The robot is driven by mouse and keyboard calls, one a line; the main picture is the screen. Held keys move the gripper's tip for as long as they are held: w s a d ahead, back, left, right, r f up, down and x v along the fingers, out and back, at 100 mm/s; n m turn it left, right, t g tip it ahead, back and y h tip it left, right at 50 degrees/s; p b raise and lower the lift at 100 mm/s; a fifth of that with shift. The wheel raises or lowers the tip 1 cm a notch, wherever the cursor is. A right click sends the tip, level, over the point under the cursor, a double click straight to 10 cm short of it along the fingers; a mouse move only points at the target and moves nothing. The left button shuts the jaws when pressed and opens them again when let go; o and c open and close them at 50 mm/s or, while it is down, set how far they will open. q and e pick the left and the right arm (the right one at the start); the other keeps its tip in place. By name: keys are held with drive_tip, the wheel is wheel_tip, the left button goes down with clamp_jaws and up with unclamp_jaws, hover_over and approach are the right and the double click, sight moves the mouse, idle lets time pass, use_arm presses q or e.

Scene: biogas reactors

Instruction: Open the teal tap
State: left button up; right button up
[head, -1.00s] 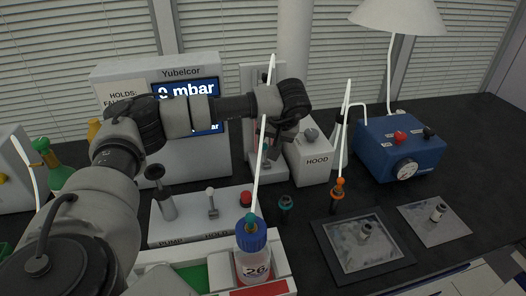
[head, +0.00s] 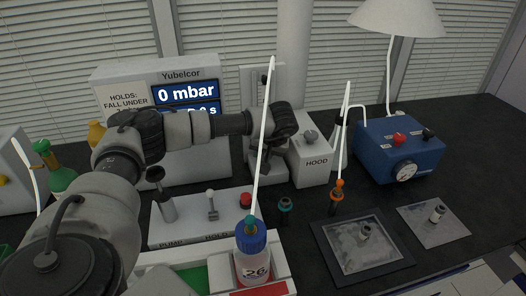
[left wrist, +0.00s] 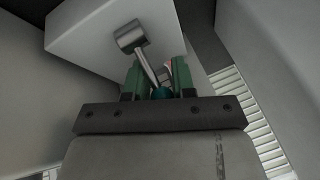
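A small teal tap-like fitting with a dark body (head: 285,204) stands on the bench, right of the red button, in the head view. My left gripper (left wrist: 157,68) shows in the left wrist view with its two green fingers apart. A round teal piece (left wrist: 160,93) sits between the fingers, near their base; I cannot tell if they touch it. In the head view my left wrist is in front of the tall white stand (head: 277,75), and its fingers are mostly hidden. A teal-topped, blue-capped bottle (head: 252,258) stands in front. My right gripper is not in view.
The white HOOD box (head: 313,160) stands just right of my left wrist. An orange fitting (head: 338,190) with a white tube stands right of the teal one. A blue pump (head: 400,150) is at the right. A metal cylinder (left wrist: 130,37) is ahead of the fingers.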

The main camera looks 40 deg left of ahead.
use_arm(q)
drive_tip(key=shift+s+d+r+t+y, duration=0.15)
drive_tip(key=shift+r+t+y, duration=0.1)
drive_tip(key=shift+t+y, duration=0.2)
drive_tip(key=y, duration=0.1)
drive_tip(key=t+y, duration=0.1)
drive_tip(key=d+t+y, duration=0.1)
drive_tip(key=shift+s+r+n+y+b, duration=0.25)
drive_tip(key=shift+s+r+n+b, duration=0.05)
drive_tip(key=shift+s+r+b, duration=0.1)
drive_tip(key=o, duration=0.6)
drive_tip(key=shift+o, duration=0.2)
drive_tip(key=shift+d, duration=0.1)
drive_tip(key=v, duration=1.1)
drive_tip(key=shift+s+b, duration=0.15)
drive_tip(key=shift+b, duration=0.2)
drive_tip(key=shift+f, duration=0.1)
